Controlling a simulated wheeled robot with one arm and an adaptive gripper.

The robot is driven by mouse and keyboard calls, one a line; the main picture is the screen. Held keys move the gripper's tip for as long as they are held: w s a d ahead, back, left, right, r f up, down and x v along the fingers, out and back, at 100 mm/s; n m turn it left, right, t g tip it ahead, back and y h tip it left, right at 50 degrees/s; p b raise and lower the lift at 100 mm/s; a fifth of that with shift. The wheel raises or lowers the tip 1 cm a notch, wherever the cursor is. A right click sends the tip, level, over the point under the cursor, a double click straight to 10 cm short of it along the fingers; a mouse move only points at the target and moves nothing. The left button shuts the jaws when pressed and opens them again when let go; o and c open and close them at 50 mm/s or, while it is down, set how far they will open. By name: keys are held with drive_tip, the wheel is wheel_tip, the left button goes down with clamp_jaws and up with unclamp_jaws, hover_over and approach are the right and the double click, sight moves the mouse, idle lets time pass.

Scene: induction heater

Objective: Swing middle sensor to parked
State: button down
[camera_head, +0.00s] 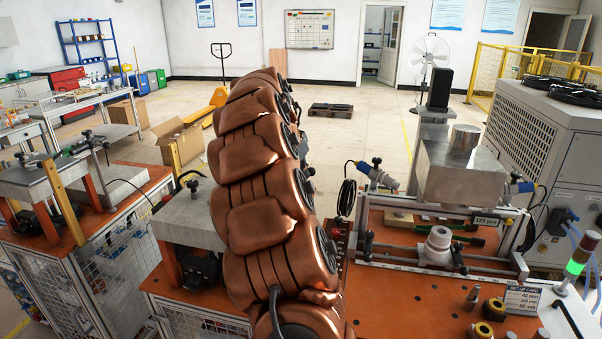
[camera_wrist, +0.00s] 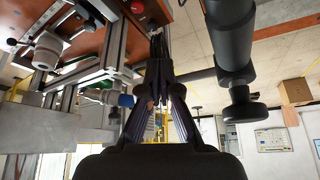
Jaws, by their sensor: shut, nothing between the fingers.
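My gripper (camera_wrist: 160,75) shows in the wrist view, its dark fingers drawn together with nothing between them. In the head view it is hidden behind my copper-coloured arm. A thick black cylinder with a knob (camera_wrist: 232,50) is close to the right of the fingers in the wrist view; whether they touch I cannot tell. In the head view a grey sensor-like body with a blue collar (camera_head: 378,175) sits left of the metal block, just right of my arm. A similar blue-ended one (camera_head: 518,188) sits to the block's right. I cannot tell which is the middle sensor.
The orange bench (camera_head: 400,300) carries a rail frame, a white round fitting (camera_head: 437,245) and a set-up card (camera_head: 522,299). The metal block (camera_head: 458,172) stands above the rails. A grey cabinet (camera_head: 545,140) is at right. Another bench with a plate (camera_head: 192,215) is left of my arm.

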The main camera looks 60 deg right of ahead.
drive_tip(key=w+a+r+b, duration=0.1)
drive_tip(key=a+r+b, duration=0.3)
drive_tip(key=a+r, duration=0.4)
drive_tip(key=shift+w+b, duration=0.4)
idle(0.5)
drive_tip(key=shift+a+r, duration=0.1)
